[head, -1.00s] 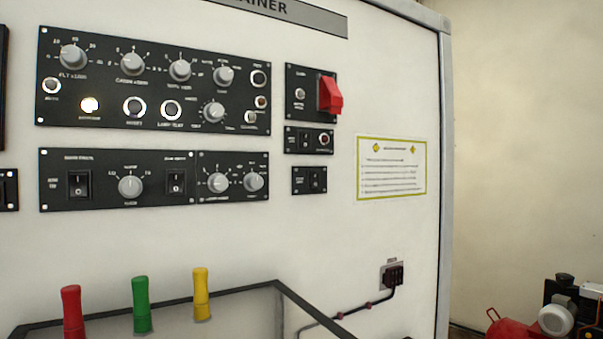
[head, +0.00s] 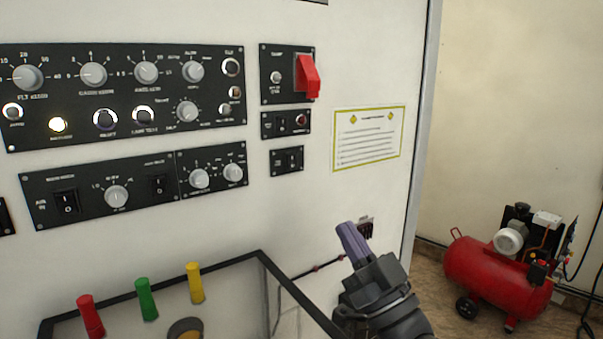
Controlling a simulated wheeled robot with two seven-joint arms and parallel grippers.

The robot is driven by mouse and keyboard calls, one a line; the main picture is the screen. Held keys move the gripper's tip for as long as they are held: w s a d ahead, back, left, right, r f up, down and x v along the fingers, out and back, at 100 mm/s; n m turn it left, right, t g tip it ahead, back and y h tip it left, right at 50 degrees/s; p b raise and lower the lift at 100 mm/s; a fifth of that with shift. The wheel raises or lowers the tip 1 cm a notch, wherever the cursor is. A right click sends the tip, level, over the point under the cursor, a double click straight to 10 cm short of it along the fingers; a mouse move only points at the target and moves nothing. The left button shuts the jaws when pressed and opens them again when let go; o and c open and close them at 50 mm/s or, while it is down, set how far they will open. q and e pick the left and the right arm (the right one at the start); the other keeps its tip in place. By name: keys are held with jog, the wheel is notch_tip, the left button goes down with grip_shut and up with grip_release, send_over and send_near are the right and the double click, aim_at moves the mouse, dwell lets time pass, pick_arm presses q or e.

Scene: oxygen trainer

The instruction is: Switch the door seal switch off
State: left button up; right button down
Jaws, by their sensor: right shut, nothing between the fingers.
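Several black rocker switches show on the white panel: one (head: 67,203) at the lower left, one (head: 158,187) right of it, and one on a small plate (head: 292,160) below the red guarded switch. Their labels are too small to read, so I cannot tell which is the door seal switch. My right gripper (head: 350,232) is shut and empty, with its purple-grey fingers pointing up, low and to the right of the switch plates, apart from them. My left gripper is not in view.
A red switch guard (head: 307,77) sticks out at the upper right. Red (head: 90,316), green (head: 146,299) and yellow (head: 195,282) handles stand at the front by a dark-framed clear box (head: 262,252). A red compressor (head: 487,276) stands on the floor at right.

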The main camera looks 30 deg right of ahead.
aim_at(292, 159)
jog(key=shift+w, duration=0.15)
jog(key=p+x, duration=0.1)
jog(key=x, duration=0.3)
jog(key=w+f+p+x, duration=0.1)
jog(key=x, duration=0.3)
jog(key=f+p+x, duration=0.1)
jog(key=p+x, duration=0.1)
jog(key=x, duration=0.2)
jog(key=shift+w+a+r, duration=0.1)
jog(key=shift+w, duration=0.6)
jog(key=shift+a, duration=0.1)
